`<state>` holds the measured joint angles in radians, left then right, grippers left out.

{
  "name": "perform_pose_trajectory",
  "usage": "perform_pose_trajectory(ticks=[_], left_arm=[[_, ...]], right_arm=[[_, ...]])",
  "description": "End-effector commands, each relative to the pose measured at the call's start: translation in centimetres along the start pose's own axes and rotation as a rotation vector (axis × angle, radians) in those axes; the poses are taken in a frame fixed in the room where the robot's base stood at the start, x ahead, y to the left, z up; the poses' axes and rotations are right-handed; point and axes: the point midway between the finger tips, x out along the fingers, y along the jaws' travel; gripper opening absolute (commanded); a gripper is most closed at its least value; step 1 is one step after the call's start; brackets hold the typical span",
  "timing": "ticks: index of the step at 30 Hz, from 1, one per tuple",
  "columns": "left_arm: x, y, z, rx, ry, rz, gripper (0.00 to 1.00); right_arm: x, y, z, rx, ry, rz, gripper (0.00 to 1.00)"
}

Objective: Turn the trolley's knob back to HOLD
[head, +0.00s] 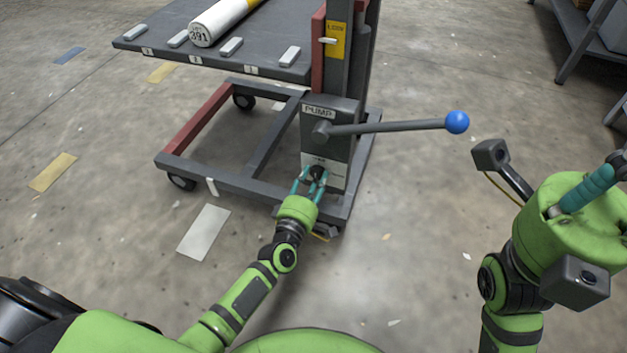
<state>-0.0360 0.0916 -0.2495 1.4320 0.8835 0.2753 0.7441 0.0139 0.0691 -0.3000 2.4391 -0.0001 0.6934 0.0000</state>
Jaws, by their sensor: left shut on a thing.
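The trolley's knob (318,172) is a small dark knob low on the grey pump box (325,145), on a pale label plate whose print is too small to read. My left gripper (316,178) is at the knob, its teal fingers shut on it from both sides and partly hiding it. Which way the knob points cannot be made out. My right gripper (590,190) is at the right edge, raised off to the side; its teal fingers are partly cut off, and I cannot tell whether they are open or shut.
A pump lever with a blue ball (457,122) sticks out to the right above the knob. The trolley's platform (270,50) carries a white roll (218,22) marked 391. A dark rack (590,35) stands at top right. The floor around the trolley is mostly clear.

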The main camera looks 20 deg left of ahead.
Motion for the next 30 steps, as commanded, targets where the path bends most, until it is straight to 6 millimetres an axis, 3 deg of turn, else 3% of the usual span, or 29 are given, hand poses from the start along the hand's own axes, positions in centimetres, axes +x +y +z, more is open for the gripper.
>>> perform_pose_trajectory(ticks=[1,20,21,22,30], left_arm=[[0.31,0.50,-0.87,-0.013,0.018,0.015,0.07],[0.30,0.41,-0.88,-0.058,0.017,0.013,0.07],[0.30,0.41,-0.88,-0.057,0.017,0.013,0.51],[0.30,0.40,-0.86,-0.057,0.017,0.012,0.63],[0.13,0.13,-0.50,-0.058,0.010,0.005,0.63]], right_arm=[[0.01,0.00,0.03,0.000,0.000,0.000,0.00],[-0.04,0.02,0.25,0.000,-0.004,0.002,0.00],[-0.04,0.02,0.25,0.000,-0.003,0.002,0.00],[-0.04,0.02,0.24,0.000,-0.003,0.002,0.00],[-0.05,0.03,0.27,0.000,-0.002,0.003,0.00]])
